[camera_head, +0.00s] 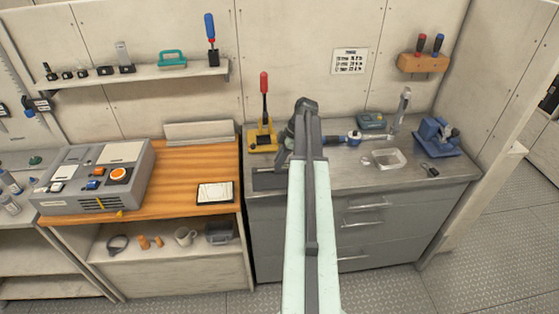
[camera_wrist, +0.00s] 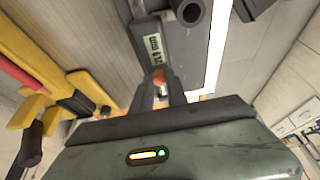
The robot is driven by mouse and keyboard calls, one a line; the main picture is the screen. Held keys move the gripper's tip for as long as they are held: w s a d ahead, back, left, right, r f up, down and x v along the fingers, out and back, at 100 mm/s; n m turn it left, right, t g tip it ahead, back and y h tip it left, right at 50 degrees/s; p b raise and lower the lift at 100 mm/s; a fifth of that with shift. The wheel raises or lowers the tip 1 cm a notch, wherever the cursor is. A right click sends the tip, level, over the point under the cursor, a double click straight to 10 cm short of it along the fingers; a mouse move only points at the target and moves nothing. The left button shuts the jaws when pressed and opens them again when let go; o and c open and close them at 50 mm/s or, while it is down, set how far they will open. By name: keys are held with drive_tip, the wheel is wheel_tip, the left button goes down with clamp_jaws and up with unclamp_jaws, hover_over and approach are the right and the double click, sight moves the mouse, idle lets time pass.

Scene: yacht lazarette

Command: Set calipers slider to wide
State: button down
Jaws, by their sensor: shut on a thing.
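In the wrist view my gripper (camera_wrist: 161,90) is shut on a small orange-red piece (camera_wrist: 160,78) at the near end of a dark grey body. That dark body, which looks like the calipers (camera_wrist: 172,58), bears a pale label with dark marks too small to read. A round dark ring end (camera_wrist: 190,12) shows at its top. In the head view a dark grey bar (camera_head: 268,181), likely part of the calipers, lies at the metal bench's front left. The slider's setting cannot be told.
A yellow stand with a red-handled lever (camera_head: 263,115) is close at left and also shows in the wrist view (camera_wrist: 45,75).

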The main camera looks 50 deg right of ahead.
sight(283, 166)
idle(0.3)
drive_tip(key=shift+w+a, duration=0.65)
drive_tip(key=shift+a, duration=0.1)
drive_tip(key=c, duration=1.3)
unclamp_jaws()
drive_tip(key=shift+s, duration=0.1)
drive_tip(key=p+v, duration=0.7)
drive_tip(key=shift+r, duration=0.4)
drive_tip(key=shift+d, duration=0.15)
